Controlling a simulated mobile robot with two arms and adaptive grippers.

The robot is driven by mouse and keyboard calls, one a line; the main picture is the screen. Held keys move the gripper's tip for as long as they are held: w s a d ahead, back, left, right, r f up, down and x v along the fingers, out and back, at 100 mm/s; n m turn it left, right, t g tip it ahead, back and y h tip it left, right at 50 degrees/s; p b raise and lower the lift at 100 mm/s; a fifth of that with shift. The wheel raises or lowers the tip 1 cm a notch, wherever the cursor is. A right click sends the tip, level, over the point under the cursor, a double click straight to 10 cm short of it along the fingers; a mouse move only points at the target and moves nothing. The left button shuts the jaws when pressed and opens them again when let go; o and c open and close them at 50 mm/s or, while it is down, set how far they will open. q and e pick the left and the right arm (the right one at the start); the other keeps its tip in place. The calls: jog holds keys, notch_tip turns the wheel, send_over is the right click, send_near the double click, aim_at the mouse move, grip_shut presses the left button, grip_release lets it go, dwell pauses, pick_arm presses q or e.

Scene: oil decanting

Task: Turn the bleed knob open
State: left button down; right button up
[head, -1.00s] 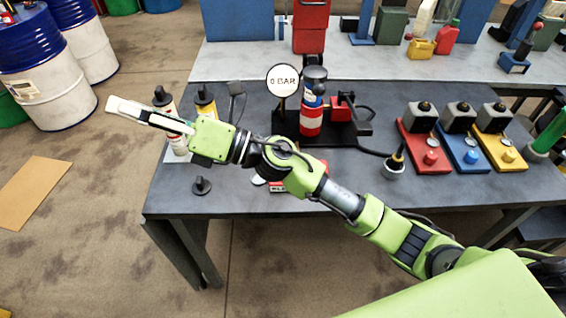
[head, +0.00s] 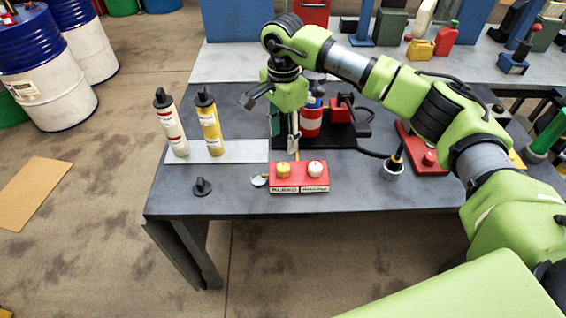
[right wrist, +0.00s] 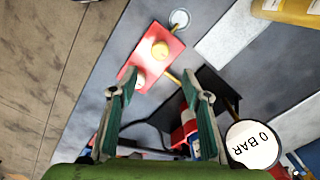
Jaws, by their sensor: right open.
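A red block (head: 300,187) with a white front label sits near the front edge of the dark table. A yellow knob (head: 283,171) stands on its left and a pale knob (head: 315,169) on its right. The lettering is too small to read surely, so I cannot tell which is the bleed knob. My right gripper (head: 285,142) points down just behind and above the block, open and empty. In the right wrist view the block (right wrist: 172,62) and yellow knob (right wrist: 160,48) lie beyond the fingertips (right wrist: 160,94); the pale knob (right wrist: 139,82) shows partly. My left gripper is out of view.
A round gauge (right wrist: 254,145) reads 0 BAR. A red-and-white cylinder (head: 311,123) stands behind my gripper. Two bottles (head: 170,125) (head: 210,125) stand left on a light plate (head: 245,151). A loose black knob (head: 202,187) lies at front left.

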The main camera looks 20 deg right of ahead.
aim_at(283, 167)
notch_tip(283, 167, down, 12)
jog(key=p, duration=0.3)
jog(key=shift+r, duration=0.25)
jog(key=c, duration=1.1)
